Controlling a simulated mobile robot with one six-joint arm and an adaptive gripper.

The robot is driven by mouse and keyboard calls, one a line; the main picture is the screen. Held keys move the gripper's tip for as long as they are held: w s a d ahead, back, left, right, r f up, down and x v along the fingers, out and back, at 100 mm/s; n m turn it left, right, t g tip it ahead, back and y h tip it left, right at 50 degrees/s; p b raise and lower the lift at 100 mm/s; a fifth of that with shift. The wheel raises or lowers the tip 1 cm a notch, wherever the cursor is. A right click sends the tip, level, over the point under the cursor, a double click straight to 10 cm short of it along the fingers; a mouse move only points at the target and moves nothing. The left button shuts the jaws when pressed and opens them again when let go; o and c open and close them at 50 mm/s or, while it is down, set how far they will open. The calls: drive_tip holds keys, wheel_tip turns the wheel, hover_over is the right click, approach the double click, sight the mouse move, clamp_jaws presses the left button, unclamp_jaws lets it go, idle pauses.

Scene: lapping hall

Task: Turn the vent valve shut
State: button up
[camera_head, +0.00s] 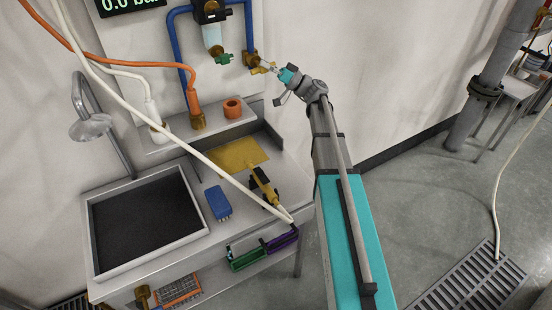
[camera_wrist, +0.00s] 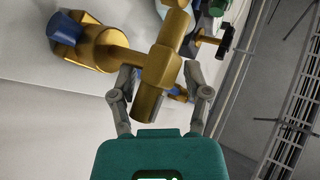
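A brass valve (camera_head: 257,62) sits at the lower end of a blue pipe on the wall, at the top middle of the head view; I take it to be the vent valve. In the wrist view a large brass body (camera_wrist: 158,75) with a side branch fills the upper middle. My gripper (camera_head: 276,69) is at the brass valve in the head view. In the wrist view my gripper (camera_wrist: 161,78) has its fingers spread, one on each side of the brass body. Whether they touch it is hidden. The lever's position cannot be told.
A filter bowl with a green knob (camera_head: 223,58) hangs left of the valve. A display (camera_head: 128,3) reads 0.0 bar. Below are a sink (camera_head: 150,222), a shelf (camera_head: 205,130) and a blue block (camera_head: 217,203). A white hose crosses in front. Bare wall lies to the right.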

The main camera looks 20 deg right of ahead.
drive_tip(key=shift+s+a+r+n+g+h+p, duration=0.15)
drive_tip(key=shift+n+g+h+p, duration=0.55)
drive_tip(key=shift+p, duration=0.55)
drive_tip(key=shift+w+a+r+n+g+h+p, duration=0.1)
drive_tip(key=shift+n+g+h+p, duration=0.45)
drive_tip(key=shift+n+p, duration=0.55)
drive_tip(key=shift+s+a+r+n+g+h+p, duration=0.15)
drive_tip(key=shift+n+g+h+p, duration=0.45)
drive_tip(key=shift+p, duration=0.85)
drive_tip(key=shift+d+f+h+p, duration=0.1)
drive_tip(key=shift+h+p, duration=0.25)
drive_tip(key=shift+p, duration=0.25)
drive_tip(key=v, duration=1.4)
drive_tip(key=s+a+f+m+g+h+b, duration=0.2)
drive_tip(key=s+a+f+m+g+h, duration=0.35)
drive_tip(key=a+f, duration=0.6)
drive_tip(key=s+a+f+m+h, duration=0.2)
drive_tip(key=s+f+m+h, duration=0.1)
drive_tip(key=s, duration=0.3)
drive_tip(key=s+a+f+m+h, duration=0.2)
drive_tip(key=s+f+m+h, duration=0.1)
drive_tip(key=s+f+h, duration=0.3)
drive_tip(key=shift+s+b, duration=0.35)
drive_tip(key=shift+s, duration=0.5)
drive_tip(key=shift+s, duration=0.1)
